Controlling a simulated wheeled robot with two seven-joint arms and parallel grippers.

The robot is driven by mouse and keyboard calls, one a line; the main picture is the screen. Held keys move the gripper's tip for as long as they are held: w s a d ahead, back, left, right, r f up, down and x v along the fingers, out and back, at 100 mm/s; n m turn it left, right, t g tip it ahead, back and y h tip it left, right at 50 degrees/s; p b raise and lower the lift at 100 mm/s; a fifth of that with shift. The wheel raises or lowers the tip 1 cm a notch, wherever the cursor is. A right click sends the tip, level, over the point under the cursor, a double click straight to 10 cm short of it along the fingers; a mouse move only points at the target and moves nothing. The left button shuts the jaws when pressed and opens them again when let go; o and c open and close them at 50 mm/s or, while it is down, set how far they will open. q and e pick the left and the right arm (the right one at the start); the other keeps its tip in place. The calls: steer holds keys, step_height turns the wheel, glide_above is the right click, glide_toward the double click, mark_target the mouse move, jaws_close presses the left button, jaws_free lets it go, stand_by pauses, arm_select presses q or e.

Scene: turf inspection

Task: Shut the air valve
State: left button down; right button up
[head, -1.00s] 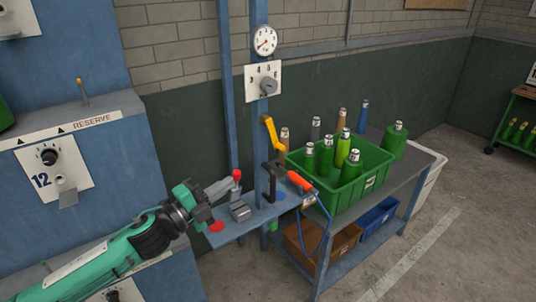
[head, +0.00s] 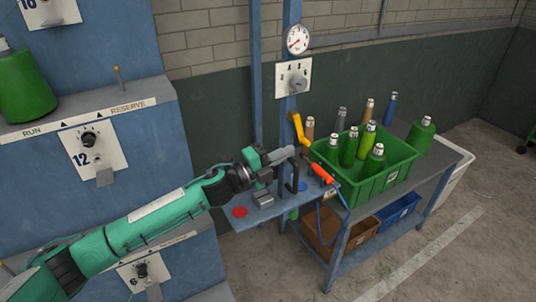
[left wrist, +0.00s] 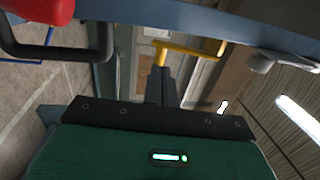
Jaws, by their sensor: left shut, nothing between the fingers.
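A yellow cranked lever (head: 299,129), which looks like the air valve's handle, is mounted on the blue post below a round gauge (head: 297,39). It slants down to the right in the head view. In the left wrist view the yellow lever (left wrist: 192,49) lies across the picture just beyond the fingertips. My left gripper (head: 291,152) is shut and empty, just below and left of the lever. I cannot tell whether it touches the lever. In the left wrist view its dark fingers (left wrist: 164,72) point at the lever's left end. My right gripper is not in view.
A black bent bar (head: 294,176) and an orange-red handle (head: 322,173) are close to my left gripper, above a small blue shelf (head: 263,214). A green crate (head: 378,185) of bottles stands on the bench at right. A selector knob (head: 297,83) is above the lever.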

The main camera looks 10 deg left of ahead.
mark_target(304, 143)
arm_select(q)
steer(key=shift+p+x, duration=0.55)
steer(key=shift+x, duration=0.95)
